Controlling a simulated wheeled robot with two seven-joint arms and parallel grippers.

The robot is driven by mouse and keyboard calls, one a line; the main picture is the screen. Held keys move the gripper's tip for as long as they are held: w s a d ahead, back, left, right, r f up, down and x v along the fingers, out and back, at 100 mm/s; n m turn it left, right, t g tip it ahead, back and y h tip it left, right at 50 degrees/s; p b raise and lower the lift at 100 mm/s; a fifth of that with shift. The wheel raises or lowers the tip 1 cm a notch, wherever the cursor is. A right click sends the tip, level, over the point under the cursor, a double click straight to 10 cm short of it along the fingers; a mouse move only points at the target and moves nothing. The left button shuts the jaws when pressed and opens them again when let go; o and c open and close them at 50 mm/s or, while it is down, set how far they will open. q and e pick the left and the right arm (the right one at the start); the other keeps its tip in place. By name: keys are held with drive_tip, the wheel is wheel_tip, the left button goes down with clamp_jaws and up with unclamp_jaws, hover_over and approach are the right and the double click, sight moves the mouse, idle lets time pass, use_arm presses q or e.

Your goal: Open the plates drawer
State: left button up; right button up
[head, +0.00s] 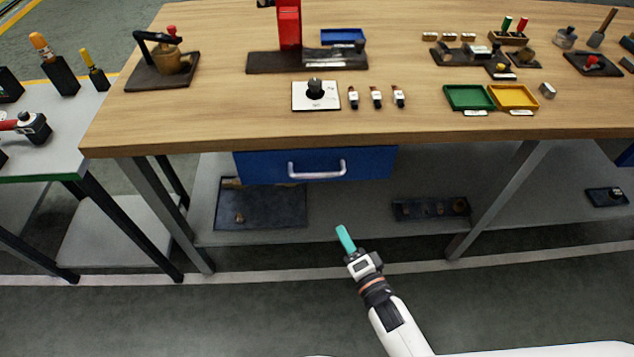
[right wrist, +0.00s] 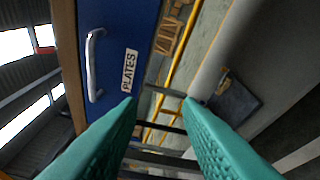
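The plates drawer (head: 315,164) is a blue drawer under the front edge of the wooden bench. It looks closed. Its silver bar handle (head: 317,169) runs across the front. In the right wrist view the blue front (right wrist: 120,45) carries a label reading PLATES, and the handle (right wrist: 93,65) stands left of the label. My right gripper (head: 345,238) has teal fingers and is below and in front of the drawer, apart from the handle. In the right wrist view its fingers (right wrist: 160,110) are spread with nothing between them. My left gripper is not in view.
The wooden bench top (head: 220,110) holds several tools, a green tray (head: 469,98) and a yellow tray (head: 513,97). A grey lower shelf (head: 350,215) holds dark trays. A second table (head: 60,150) stands at left. The floor before the bench is clear.

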drive_tip(key=m+t+y, duration=0.2)
approach(317, 173)
drive_tip(key=s+f, duration=0.1)
drive_tip(key=s, duration=0.1)
drive_tip(key=x, duration=1.2)
drive_tip(key=shift+w+d+b, duration=0.15)
drive_tip(key=shift+d+b, duration=0.2)
drive_tip(key=shift+b, duration=0.05)
drive_tip(key=shift+c, duration=0.5)
clamp_jaws()
